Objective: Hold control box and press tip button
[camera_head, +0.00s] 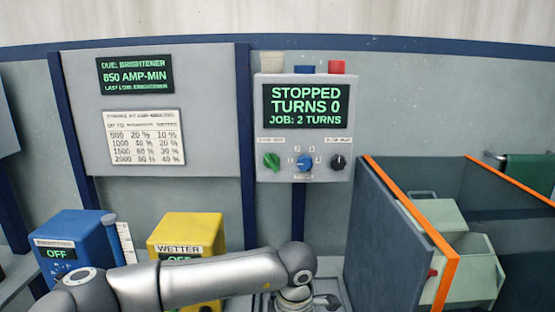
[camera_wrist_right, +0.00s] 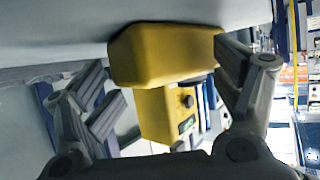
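The control box (camera_head: 304,130) is a grey panel on a post. Its screen (camera_head: 305,106) reads "STOPPED TURNS 0 JOB: 2 TURNS". A green knob (camera_head: 271,162), a blue knob (camera_head: 304,163) and a black knob (camera_head: 338,162) sit below the screen. A beige cap (camera_head: 272,62), a blue cap (camera_head: 304,69) and a red cap (camera_head: 337,67) stand on top. I cannot read which control is tip. My right gripper (camera_wrist_right: 165,88) is open, its fingers apart, with yellow shapes beyond them. My left gripper is not visible.
A blue brightener box (camera_head: 72,232) and a yellow wetter box (camera_head: 188,228) stand at lower left. My grey arm crosses in front of them. A dark tank with an orange edge (camera_head: 447,270) stands at right, holding pale green containers (camera_head: 470,275).

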